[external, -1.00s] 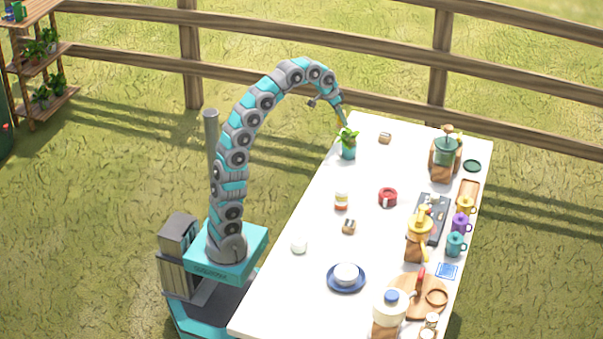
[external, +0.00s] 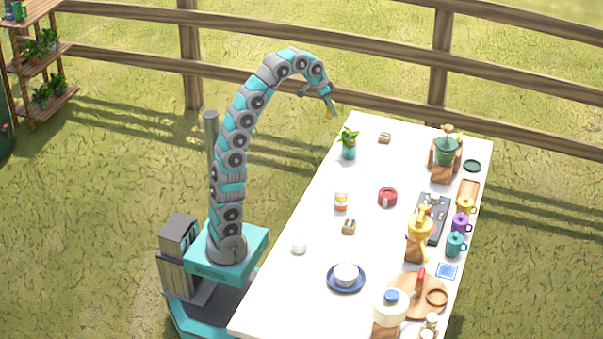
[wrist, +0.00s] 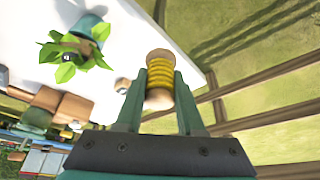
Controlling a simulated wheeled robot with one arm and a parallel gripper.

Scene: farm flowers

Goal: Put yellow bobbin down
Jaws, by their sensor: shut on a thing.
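The yellow bobbin (wrist: 160,79) has pale wooden ends and yellow thread. My gripper (wrist: 160,92) is shut on it, with a finger on either side in the wrist view. In the external view my gripper (external: 330,112) is in the air just beyond the far left corner of the white table (external: 310,215), and the bobbin shows only as a small yellow spot at its tip. The potted plant (external: 348,145) in a teal pot stands on the table near that corner, below and to the right of my gripper.
A small wooden block (external: 385,138) lies right of the plant. A wooden fence (external: 400,98) runs behind.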

